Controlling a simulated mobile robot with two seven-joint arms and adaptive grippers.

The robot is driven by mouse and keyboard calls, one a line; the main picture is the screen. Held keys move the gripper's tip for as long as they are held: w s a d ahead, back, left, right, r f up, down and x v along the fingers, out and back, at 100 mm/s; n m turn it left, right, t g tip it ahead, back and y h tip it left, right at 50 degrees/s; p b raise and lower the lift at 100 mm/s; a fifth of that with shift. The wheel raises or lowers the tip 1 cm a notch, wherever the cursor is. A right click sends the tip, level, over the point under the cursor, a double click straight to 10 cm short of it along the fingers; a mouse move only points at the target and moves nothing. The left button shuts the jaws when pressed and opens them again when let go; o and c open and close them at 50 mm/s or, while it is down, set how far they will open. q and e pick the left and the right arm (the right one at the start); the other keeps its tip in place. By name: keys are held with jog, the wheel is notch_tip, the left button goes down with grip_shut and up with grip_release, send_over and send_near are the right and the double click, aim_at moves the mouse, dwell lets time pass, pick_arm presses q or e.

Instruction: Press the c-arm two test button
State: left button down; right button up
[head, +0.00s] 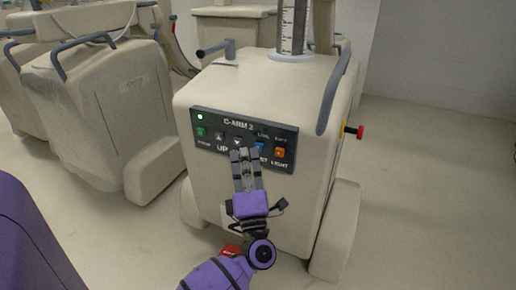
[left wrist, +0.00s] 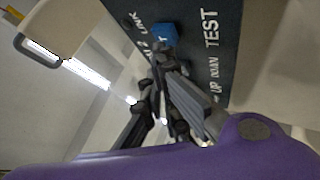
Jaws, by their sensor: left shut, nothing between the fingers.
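The c-arm two cart has a dark control panel (head: 215,122) labelled "C-ARM 2" on its front. The blue button (head: 260,146) sits on the panel between the down-arrow button (head: 237,142) and the orange light button (head: 279,152). It also shows in the left wrist view as a blue block (left wrist: 165,35), near the word "TEST". My left gripper (head: 244,154) is shut and empty, its fingertips at the panel just left of and below the blue button. In the left wrist view its fingertips (left wrist: 163,62) appear close to the blue button; contact cannot be told. My right gripper is not in view.
The cart body (head: 225,185) is cream, with a grey handle (head: 333,92) at its right and a red knob (head: 360,132) sticking out. A green button (head: 200,132) is at the panel's left. Another covered cart (head: 105,110) stands at left. Floor at right is clear.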

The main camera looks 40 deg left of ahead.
pick_arm(q)
jog(key=shift+w+a, duration=0.1)
jog(key=shift+w, duration=0.4)
dwell(0.7)
jog(key=shift+s, duration=0.1)
jog(key=shift+s+d+p, duration=0.25)
jog(key=shift+s+p, duration=0.05)
jog(key=shift+s, duration=0.5)
jog(key=s+p, duration=0.1)
jog(key=s, duration=0.1)
jog(key=s+d, duration=0.1)
jog(key=s, duration=0.2)
jog(key=shift+p, duration=0.35)
jog(key=shift+w+d, duration=0.1)
jog(key=shift+w, duration=0.05)
dwell(0.6)
